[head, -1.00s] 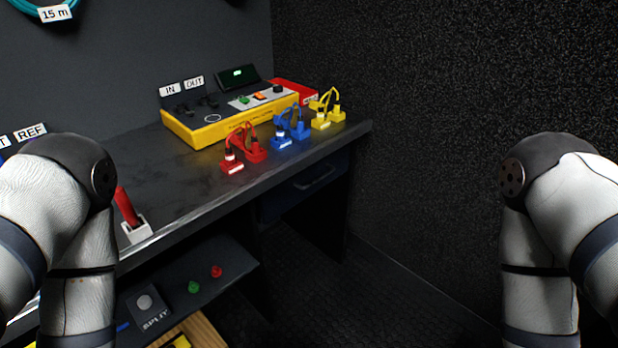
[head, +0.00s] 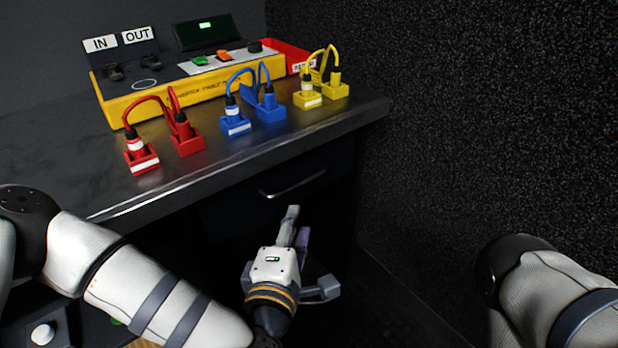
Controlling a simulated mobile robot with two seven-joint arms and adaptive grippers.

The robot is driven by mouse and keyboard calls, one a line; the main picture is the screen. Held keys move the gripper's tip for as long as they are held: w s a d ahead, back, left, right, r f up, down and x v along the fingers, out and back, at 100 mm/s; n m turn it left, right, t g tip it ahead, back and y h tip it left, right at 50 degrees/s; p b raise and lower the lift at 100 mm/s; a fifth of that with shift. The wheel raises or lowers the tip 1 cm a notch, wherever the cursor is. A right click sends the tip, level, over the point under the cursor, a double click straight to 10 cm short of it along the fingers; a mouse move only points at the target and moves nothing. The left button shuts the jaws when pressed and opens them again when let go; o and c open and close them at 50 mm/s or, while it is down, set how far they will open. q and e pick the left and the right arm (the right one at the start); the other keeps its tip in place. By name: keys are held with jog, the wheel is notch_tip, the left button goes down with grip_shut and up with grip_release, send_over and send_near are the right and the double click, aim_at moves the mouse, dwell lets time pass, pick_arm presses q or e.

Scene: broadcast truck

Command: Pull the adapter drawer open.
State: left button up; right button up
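The adapter drawer (head: 315,197) is a dark front under the worktop at its right end, with a grey bar handle (head: 293,185). It looks shut, its face flush in the dark desk. My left gripper (head: 298,228) is below and just in front of the handle, its fingers pointing toward the drawer. It looks open and empty, and its fingers are apart from the handle. Shadow hides part of the far finger. My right arm (head: 540,290) shows at the lower right; its gripper is out of view.
On the worktop (head: 60,165) stand red (head: 165,140), blue (head: 253,110) and yellow (head: 322,90) plug pairs near the front edge, with a yellow cable tester (head: 175,90) behind. A dark speckled wall (head: 490,120) closes the right side. The floor between desk and wall looks clear.

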aim_at(300, 184)
pick_arm(q)
jog(key=shift+n, duration=0.3)
jog(key=x, duration=0.4)
jog(key=r+b+x, duration=0.1)
jog(key=x, duration=0.7)
jog(key=shift+w+a+r, duration=0.2)
jog(key=shift+w+a, duration=0.05)
jog(key=shift+a, duration=0.15)
grip_shut()
